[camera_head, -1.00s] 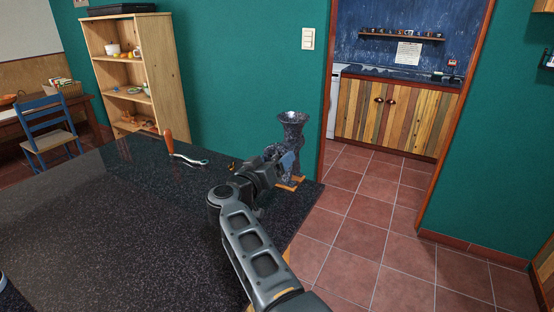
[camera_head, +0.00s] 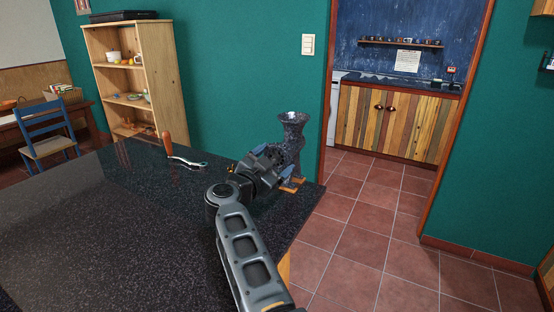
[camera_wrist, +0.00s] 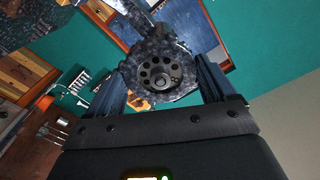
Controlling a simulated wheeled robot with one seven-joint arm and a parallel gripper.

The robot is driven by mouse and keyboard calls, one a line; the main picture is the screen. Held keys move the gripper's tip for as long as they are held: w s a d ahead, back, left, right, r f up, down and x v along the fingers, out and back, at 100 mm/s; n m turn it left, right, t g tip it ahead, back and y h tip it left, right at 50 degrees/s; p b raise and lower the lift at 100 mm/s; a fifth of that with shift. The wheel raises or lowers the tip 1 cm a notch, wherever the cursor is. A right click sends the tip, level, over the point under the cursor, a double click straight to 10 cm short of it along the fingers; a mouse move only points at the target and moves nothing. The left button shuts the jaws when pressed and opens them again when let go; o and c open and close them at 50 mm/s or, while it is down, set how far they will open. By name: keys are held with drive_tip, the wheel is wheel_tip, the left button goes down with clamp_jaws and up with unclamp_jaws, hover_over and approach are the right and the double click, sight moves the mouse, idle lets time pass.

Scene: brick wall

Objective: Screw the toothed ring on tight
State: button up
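A speckled dark grey grinder (camera_head: 294,135) with a flared hopper stands at the table's far right corner. In the wrist view, its front end faces me, with a round black plate full of holes (camera_wrist: 160,76). A speckled grey rim with a lobed edge, seemingly the toothed ring (camera_wrist: 183,92), surrounds the plate. My gripper (camera_head: 275,166) is in front of the grinder. Its fingers are wide apart, one on each side of the ring in the wrist view; I cannot tell whether they touch it. My gripper hides the ring in the head view.
The grinder stands on the black speckled table (camera_head: 110,215). A crank with an orange-brown handle (camera_head: 167,143) lies left of it. A small gold-coloured piece (camera_head: 231,168) is near my wrist. The near left of the table is clear. A green wall (camera_head: 245,70) rises behind.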

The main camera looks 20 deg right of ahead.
drive_tip(key=shift+o, duration=0.6)
drive_tip(key=shift+m, duration=0.4)
drive_tip(key=shift+s+a+p, duration=0.35)
drive_tip(key=shift+a+p, duration=0.35)
drive_tip(key=shift+p, duration=0.1)
drive_tip(key=shift+s+a+r+p, duration=0.3)
drive_tip(key=shift+s+a+p, duration=0.3)
drive_tip(key=shift+s+a, duration=0.2)
drive_tip(key=shift+s+a+f, duration=0.15)
drive_tip(key=shift+s+f, duration=0.05)
drive_tip(key=shift+s, duration=0.05)
drive_tip(key=shift+p+v, duration=0.4)
drive_tip(key=shift+v, duration=0.5)
drive_tip(key=shift+f, duration=0.15)
drive_tip(key=n, duration=0.6)
drive_tip(key=shift+s+a, duration=0.3)
drive_tip(key=shift+s, duration=0.1)
